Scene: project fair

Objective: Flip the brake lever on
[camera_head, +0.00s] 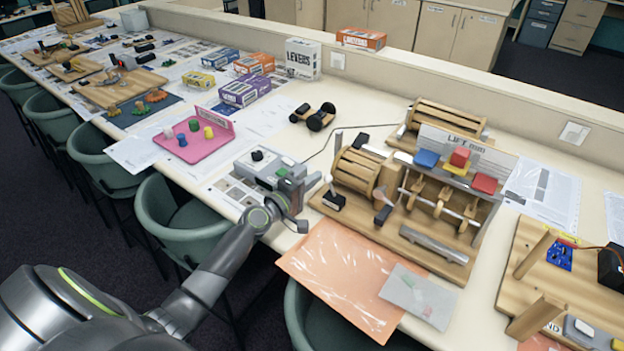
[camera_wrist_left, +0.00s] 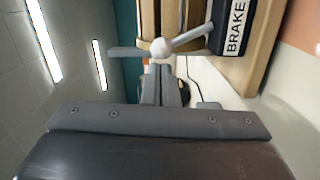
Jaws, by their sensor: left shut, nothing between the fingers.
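The brake lever (camera_head: 330,184) has a pale ball knob and a short grey rod on a black base (camera_head: 334,201), at the near left corner of the wooden winch machine (camera_head: 358,172). In the left wrist view the knob (camera_wrist_left: 161,47) is just beyond my fingertips, and the base reads BRAKE (camera_wrist_left: 236,28). The rod leans from the base towards my gripper. My left gripper (camera_head: 314,181) is shut and empty, right beside the knob on its left; I cannot tell whether they touch. In the left wrist view its closed fingers (camera_wrist_left: 161,82) point at the knob. My right gripper is not in view.
The machine's wooden drum, rods and coloured blocks stand right of the lever. A pink tray (camera_head: 180,155) and a small wheeled cart (camera_head: 314,115) are to the left and behind. An orange plastic-covered sheet (camera_head: 330,265) lies in front. Green chairs (camera_head: 180,222) line the table edge.

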